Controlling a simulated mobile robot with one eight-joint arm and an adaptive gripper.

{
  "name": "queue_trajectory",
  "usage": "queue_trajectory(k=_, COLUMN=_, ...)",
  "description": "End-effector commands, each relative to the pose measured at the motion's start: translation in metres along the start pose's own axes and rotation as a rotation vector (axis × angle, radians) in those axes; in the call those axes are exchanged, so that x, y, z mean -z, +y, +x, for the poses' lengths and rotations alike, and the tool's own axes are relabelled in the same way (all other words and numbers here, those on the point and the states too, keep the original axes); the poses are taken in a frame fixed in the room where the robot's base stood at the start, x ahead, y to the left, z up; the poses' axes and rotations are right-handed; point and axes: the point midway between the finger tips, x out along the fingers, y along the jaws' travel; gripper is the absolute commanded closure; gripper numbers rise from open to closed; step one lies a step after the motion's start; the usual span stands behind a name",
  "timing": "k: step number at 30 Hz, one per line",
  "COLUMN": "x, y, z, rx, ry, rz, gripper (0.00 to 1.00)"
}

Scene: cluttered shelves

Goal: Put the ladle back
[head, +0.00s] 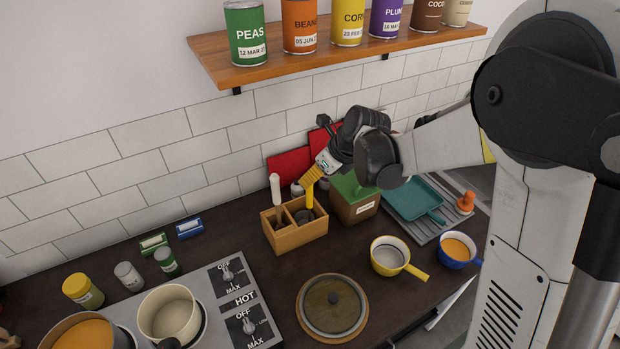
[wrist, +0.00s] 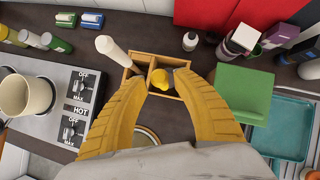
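A yellow-handled utensil, which looks like the ladle (head: 309,198), stands in the right compartment of a wooden utensil holder (head: 283,239). A dark rounded part shows low in that compartment. In the wrist view, the yellow handle end (wrist: 158,78) shows between and beyond my fingertips. My gripper (head: 312,175) has yellow fingers and is just above the handle, pointing down. In the wrist view, my gripper (wrist: 160,75) is open, with a wide gap between its fingers and nothing clamped. The holder (wrist: 178,62) lies below the fingertips.
A white-handled utensil (head: 276,190) stands in the holder's left compartment. A green-lidded box (head: 354,207) is close on the right. A stove (head: 220,310) with pots is at left, and a lidded pan (head: 332,306) is in front. A shelf of cans (head: 330,52) hangs above.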

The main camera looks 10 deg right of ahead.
Motion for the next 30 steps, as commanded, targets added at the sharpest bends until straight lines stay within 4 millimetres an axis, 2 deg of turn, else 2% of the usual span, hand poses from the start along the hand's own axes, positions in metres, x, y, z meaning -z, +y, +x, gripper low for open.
queue_trajectory(k=3, x=0.0, y=0.0, z=-0.031, rx=0.001, ry=0.0, rz=0.002, gripper=0.67)
queue_trajectory(k=10, x=0.0, y=0.0, z=-0.079, rx=0.001, ry=0.001, rz=0.001, gripper=0.67)
queue_trajectory(k=15, x=0.0, y=0.0, z=-0.098, rx=0.001, ry=0.0, rz=0.0, gripper=0.67)
queue_trajectory(k=21, x=0.003, y=0.002, z=-0.107, rx=0.008, ry=0.004, rz=-0.045, gripper=0.67)
queue_trajectory(k=23, x=0.006, y=0.007, z=-0.116, rx=0.021, ry=0.01, rz=-0.128, gripper=0.67)
queue_trajectory(k=26, x=0.018, y=0.019, z=-0.14, rx=0.06, ry=0.035, rz=-0.383, gripper=0.67)
queue_trajectory(k=30, x=0.049, y=0.043, z=-0.182, rx=0.121, ry=0.115, rz=-0.906, gripper=0.67)
